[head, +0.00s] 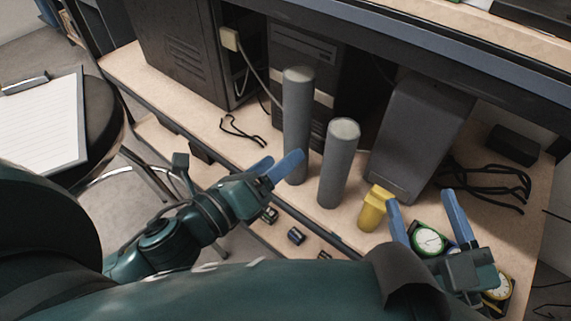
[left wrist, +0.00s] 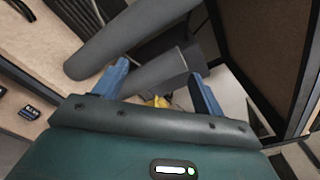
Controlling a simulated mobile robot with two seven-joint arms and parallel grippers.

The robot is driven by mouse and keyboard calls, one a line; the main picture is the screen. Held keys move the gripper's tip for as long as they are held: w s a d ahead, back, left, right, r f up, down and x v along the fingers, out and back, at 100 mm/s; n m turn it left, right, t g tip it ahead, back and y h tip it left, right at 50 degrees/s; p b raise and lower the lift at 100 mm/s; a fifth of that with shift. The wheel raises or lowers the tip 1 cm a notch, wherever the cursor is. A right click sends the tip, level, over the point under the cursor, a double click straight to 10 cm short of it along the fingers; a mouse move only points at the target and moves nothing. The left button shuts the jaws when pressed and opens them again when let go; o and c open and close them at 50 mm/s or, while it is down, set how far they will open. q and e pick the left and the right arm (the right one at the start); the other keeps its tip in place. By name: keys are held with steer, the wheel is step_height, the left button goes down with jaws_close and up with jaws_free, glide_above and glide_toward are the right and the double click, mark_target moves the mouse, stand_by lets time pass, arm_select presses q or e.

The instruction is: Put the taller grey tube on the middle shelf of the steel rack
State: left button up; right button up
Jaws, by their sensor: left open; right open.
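The taller grey tube (head: 298,125) stands upright on the wooden surface. The shorter grey tube (head: 337,168) stands to its right, a small gap apart. My left gripper (head: 281,163) is open and empty, close to the lower part of the taller tube; I cannot tell whether it touches. The left wrist view shows two grey tubes, one (left wrist: 115,38) above the other (left wrist: 150,76), the lower one seen between the fingers. My right gripper (head: 422,199) is open and empty at the lower right. I cannot make out the steel rack in these views.
A yellow object (head: 373,208) stands right of the shorter tube. A dark computer case (head: 190,50) and a grey case (head: 418,130) stand behind. Round dials (head: 429,240) lie near my right gripper. Black cables (head: 490,183) lie at right. A blue-edged shelf (head: 420,50) overhangs the surface.

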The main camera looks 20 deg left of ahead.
arm_select(q)
steer(key=s+d+r+n+t+h, duration=0.1)
steer(key=d+n, duration=0.1)
steer(key=n, duration=1)
steer(key=s+d+r+n+t+h, duration=0.1)
steer(key=s+d+r+n, duration=0.1)
steer(key=n, duration=1.1)
steer(key=shift+d, duration=0.35)
steer(key=shift+s+h, duration=0.1)
steer(key=shift+h, duration=0.3)
